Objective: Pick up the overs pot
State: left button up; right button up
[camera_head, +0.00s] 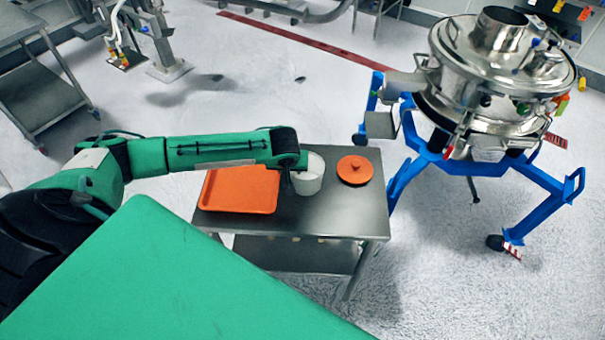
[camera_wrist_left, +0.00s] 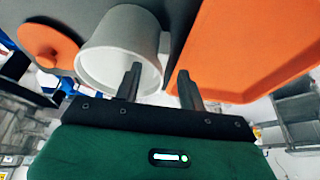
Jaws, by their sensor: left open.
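The overs pot appears to be the white open-topped pot (camera_head: 313,178) on the small grey metal table (camera_head: 345,208), between the orange tray and the round orange lid. In the left wrist view, the pot (camera_wrist_left: 120,30) is large, with its open mouth facing the camera. My left gripper (camera_wrist_left: 160,80) is open. One finger shows in front of the pot's mouth, the other to the right of its rim over the tray's edge, so the pot's near wall lies between them in the picture. Whether a finger is inside the pot is unclear. My right gripper is not in view.
The orange tray (camera_head: 240,190) lies left of the pot, and the orange lid (camera_head: 355,170) lies right of it. A steel sifter (camera_head: 495,70) on a blue wheeled frame (camera_head: 440,165) stands right of the table. A grey cart (camera_head: 40,95) stands far left.

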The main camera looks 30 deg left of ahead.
pick_arm(q)
jog(key=p+x, duration=0.1)
jog(key=x, duration=0.4)
jog(key=shift+w+f, duration=0.15)
jog(key=shift+f, duration=0.1)
grip_shut()
